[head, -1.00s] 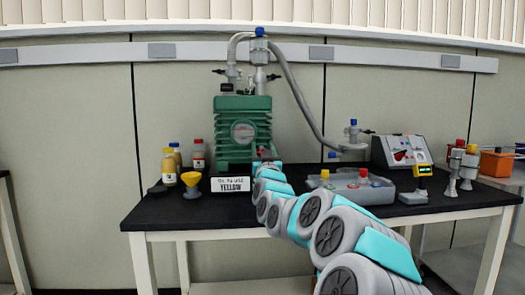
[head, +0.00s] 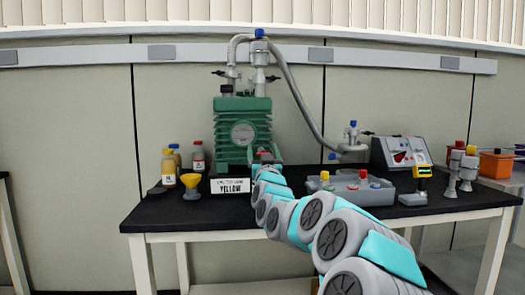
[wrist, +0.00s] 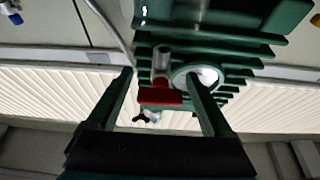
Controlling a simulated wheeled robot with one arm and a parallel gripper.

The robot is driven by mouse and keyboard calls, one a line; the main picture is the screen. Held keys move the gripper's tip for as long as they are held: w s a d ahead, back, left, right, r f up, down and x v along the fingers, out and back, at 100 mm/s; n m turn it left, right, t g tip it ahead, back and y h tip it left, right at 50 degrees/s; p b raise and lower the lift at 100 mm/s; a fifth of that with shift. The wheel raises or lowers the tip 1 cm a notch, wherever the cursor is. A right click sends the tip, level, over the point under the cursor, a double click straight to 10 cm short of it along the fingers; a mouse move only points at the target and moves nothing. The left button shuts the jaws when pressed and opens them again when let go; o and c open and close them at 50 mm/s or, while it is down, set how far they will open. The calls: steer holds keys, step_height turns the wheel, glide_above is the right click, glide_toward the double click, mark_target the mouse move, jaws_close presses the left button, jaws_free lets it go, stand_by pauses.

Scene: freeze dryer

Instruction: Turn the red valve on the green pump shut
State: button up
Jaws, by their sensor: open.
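The green pump (head: 243,128) stands on the black table, with a round gauge on its front. In the wrist view its ribbed green body (wrist: 222,50) fills the upper middle. The red valve (wrist: 160,97) is a short red bar on a grey stem, and appears between my fingers. My gripper (wrist: 161,74) is open, one finger on each side of the red bar, with visible gaps on both sides. I cannot tell whether the fingers are level with it in depth. In the head view, my arm hides most of the gripper at the pump's lower front.
A grey tray (head: 365,195) with coloured caps is on the right. A grey hose (head: 297,90) arches from the pump top to the right.

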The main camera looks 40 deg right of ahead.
steer(key=v, duration=0.7)
steer(key=shift+b, duration=0.45)
steer(key=shift+a, duration=0.1)
